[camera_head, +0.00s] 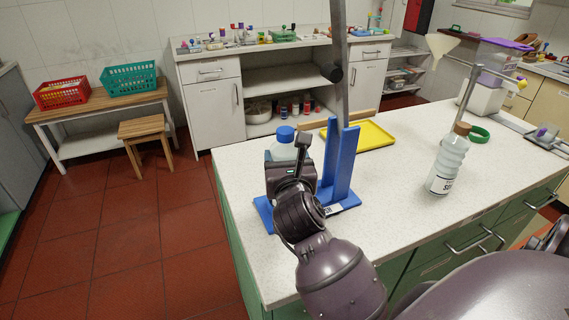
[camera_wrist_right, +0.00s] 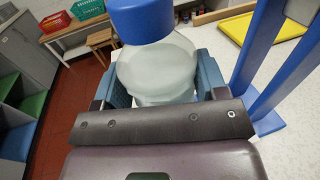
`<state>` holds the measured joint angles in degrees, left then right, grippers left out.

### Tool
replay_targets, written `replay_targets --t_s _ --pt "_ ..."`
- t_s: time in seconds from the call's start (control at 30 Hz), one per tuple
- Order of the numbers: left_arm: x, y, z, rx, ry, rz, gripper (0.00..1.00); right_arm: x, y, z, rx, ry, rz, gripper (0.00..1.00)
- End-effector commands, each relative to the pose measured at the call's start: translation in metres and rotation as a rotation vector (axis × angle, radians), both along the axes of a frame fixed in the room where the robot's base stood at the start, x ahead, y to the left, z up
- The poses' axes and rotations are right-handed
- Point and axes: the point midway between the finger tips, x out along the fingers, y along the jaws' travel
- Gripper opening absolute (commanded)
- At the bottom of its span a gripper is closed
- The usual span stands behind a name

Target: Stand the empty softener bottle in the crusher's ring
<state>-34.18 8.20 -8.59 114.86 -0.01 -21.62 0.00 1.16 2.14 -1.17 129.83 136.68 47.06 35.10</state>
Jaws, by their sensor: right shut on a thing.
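The softener bottle (camera_head: 283,152), pale and translucent with a blue cap, is upright in my right gripper (camera_head: 289,168). The right wrist view shows the bottle (camera_wrist_right: 156,68) between the two blue-grey fingers, which are shut on its body. The crusher (camera_head: 342,165) has blue uprights, a blue base and a raised metal lever. The bottle is just left of the uprights, in line with the base in the head view. My gripper and arm hide the bottle's bottom and the middle of the base, so the ring does not show and I cannot tell whether the bottle touches it. My left gripper is out of view.
A clear bottle with a brown cap (camera_head: 448,163) stands right of the crusher on the white counter (camera_head: 400,178). A yellow tray (camera_head: 366,135) lies behind the crusher. A green ring-shaped thing (camera_head: 479,134) lies farther right. The counter between crusher and clear bottle is free.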

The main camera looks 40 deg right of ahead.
Motion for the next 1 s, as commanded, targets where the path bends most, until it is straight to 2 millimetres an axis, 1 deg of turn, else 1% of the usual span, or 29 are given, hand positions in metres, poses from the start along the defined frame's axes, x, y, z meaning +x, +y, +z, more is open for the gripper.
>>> replay_targets --t_s 0.03,0.07,0.3,0.47,0.5,0.67,0.9,1.0 --pt "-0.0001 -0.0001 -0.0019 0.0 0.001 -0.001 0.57 0.0 0.0 -0.0081 0.0 0.004 0.0 0.32" --pt "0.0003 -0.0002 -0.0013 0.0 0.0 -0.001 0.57 0.0 0.0 -0.009 0.0 0.002 0.001 0.32" --pt "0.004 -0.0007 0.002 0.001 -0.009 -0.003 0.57 0.0 0.0 -0.0071 0.0 -0.002 0.001 0.32" --pt "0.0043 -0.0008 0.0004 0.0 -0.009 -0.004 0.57 0.0 0.0 -0.0112 0.001 0.0 0.001 0.32" --pt "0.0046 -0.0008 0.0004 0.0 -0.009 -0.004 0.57 0.0 0.0 -0.0115 0.0 -0.001 0.001 0.68" --pt "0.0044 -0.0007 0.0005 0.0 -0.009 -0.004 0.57 0.0 0.0 -0.0108 0.0 -0.001 0.001 0.92" --pt "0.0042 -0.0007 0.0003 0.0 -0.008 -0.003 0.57 0.0 0.0 -0.0105 0.0 -0.001 0.001 0.92" --pt "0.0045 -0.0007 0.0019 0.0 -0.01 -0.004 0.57 0.0 0.0001 -0.0067 -0.001 -0.003 0.001 0.92"
